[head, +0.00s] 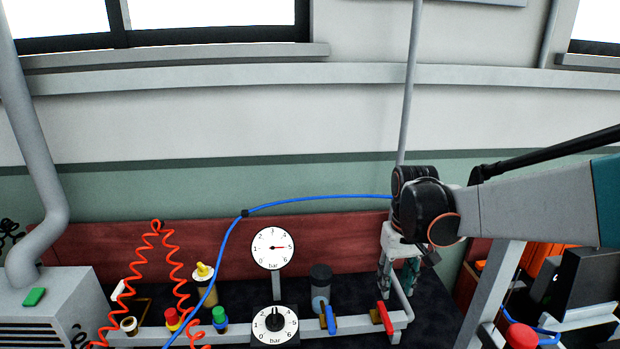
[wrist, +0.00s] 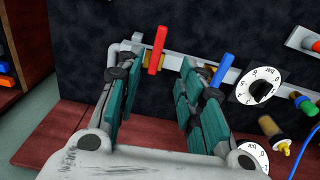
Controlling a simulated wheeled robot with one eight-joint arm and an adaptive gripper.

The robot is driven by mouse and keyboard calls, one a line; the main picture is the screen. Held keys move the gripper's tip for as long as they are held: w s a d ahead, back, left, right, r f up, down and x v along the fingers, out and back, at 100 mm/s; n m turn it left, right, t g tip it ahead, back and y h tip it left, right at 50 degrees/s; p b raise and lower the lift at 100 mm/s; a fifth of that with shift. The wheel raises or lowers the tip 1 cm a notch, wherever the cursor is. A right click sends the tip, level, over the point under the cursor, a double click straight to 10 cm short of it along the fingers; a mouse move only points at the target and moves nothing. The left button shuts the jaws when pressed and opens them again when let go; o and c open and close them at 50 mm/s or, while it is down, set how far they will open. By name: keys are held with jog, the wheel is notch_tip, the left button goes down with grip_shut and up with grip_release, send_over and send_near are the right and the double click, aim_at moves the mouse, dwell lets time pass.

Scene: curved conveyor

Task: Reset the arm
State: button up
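My arm reaches in from the right in the head view. My gripper (head: 402,272) points down over the right end of a grey pipe (head: 350,325). In the wrist view my gripper (wrist: 160,72) has its teal fingers spread apart with nothing held between them. A red lever (wrist: 157,50) shows between and beyond the fingertips; it also shows in the head view (head: 385,318), just below my gripper. I cannot tell whether a finger touches the pipe or the lever.
Left of the red lever are a blue lever (head: 330,319), a round dial (head: 275,324) and a pressure gauge (head: 273,248). A coiled orange hose (head: 178,275) and a blue hose (head: 290,202) run nearby. A red-topped post (head: 521,336) and dark boxes (head: 585,278) stand at the right.

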jog(key=s+a+r+t, duration=0.2)
jog(key=s+r+t, duration=0.1)
jog(key=s, duration=0.5)
jog(key=s+a+r+t, duration=0.2)
jog(key=s+t, duration=0.2)
jog(key=s, duration=0.5)
jog(key=shift+a+r, duration=0.25)
jog(key=shift+r, duration=0.15)
